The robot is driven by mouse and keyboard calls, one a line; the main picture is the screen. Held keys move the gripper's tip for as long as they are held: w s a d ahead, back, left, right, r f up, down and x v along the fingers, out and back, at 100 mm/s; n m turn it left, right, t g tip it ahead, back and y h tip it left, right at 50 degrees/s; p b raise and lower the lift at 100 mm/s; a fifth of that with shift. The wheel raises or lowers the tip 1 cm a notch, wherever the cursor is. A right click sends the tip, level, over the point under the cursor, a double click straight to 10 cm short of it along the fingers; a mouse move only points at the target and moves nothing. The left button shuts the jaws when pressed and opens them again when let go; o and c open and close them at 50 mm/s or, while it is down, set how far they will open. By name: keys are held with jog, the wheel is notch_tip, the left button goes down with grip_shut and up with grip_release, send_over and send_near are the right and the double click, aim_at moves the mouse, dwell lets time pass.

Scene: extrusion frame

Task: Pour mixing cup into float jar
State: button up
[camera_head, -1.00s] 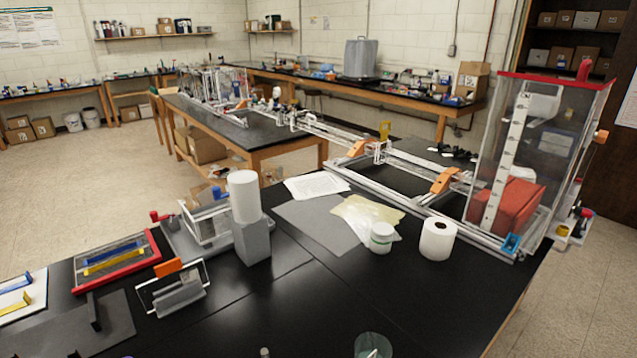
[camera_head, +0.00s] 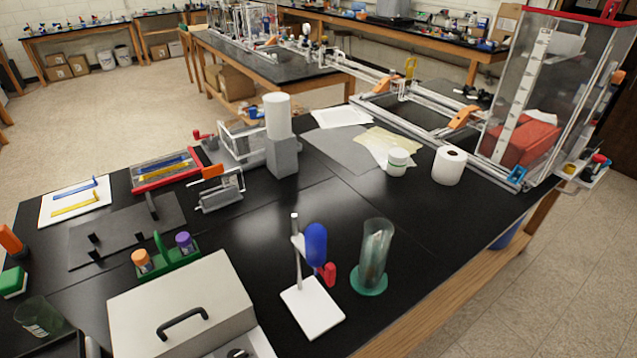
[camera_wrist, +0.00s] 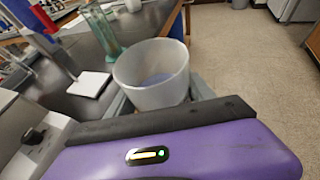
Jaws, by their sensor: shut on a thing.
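The mixing cup (camera_wrist: 152,78) is a translucent whitish cup in the wrist view, roughly upright, with something bluish low inside. My gripper (camera_wrist: 165,98) is shut on it; the purple housing and dark bar hide its lower near side. The tall clear jar with a green foot, which looks like the float jar (camera_head: 376,255), stands upright near the table's right front in the head view. Its contents are hard to make out. It also shows in the wrist view (camera_wrist: 104,32), beyond the cup and to its left, apart from it. My gripper is not visible in the head view.
A white-based stand (camera_head: 313,305) with a blue bulb and red part is just left of the jar. A grey box (camera_head: 180,305) and green caddy (camera_head: 168,258) are farther left. A paper roll (camera_head: 448,165) and small white jar (camera_head: 397,160) stand behind. Black tabletop is clear between.

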jog(key=shift+s+a+r, duration=0.1)
jog(key=shift+a, duration=0.05)
jog(key=shift+w+a+n, duration=0.25)
jog(key=shift+w+n, duration=0.05)
jog(key=shift+w+a+n+t+y, duration=0.3)
jog(key=shift+a+t+y, duration=0.1)
jog(key=shift+a+y, duration=0.15)
jog(key=w+a+f+n+t+y+b, duration=0.1)
jog(key=w+a+f+n+y+b, duration=0.15)
jog(key=w+f+n+y, duration=0.5)
jog(key=w+d+f+m+h+b, duration=0.1)
jog(key=w+d+f+m+b, duration=0.1)
jog(key=w+d+f+b, duration=0.3)
jog(key=w+d+f, duration=0.3)
jog(key=d+f, duration=0.4)
jog(key=d, duration=0.2)
jog(key=shift+w+d+f+t, duration=0.2)
jog(key=shift+f+t, duration=0.1)
jog(key=shift+f, duration=0.1)
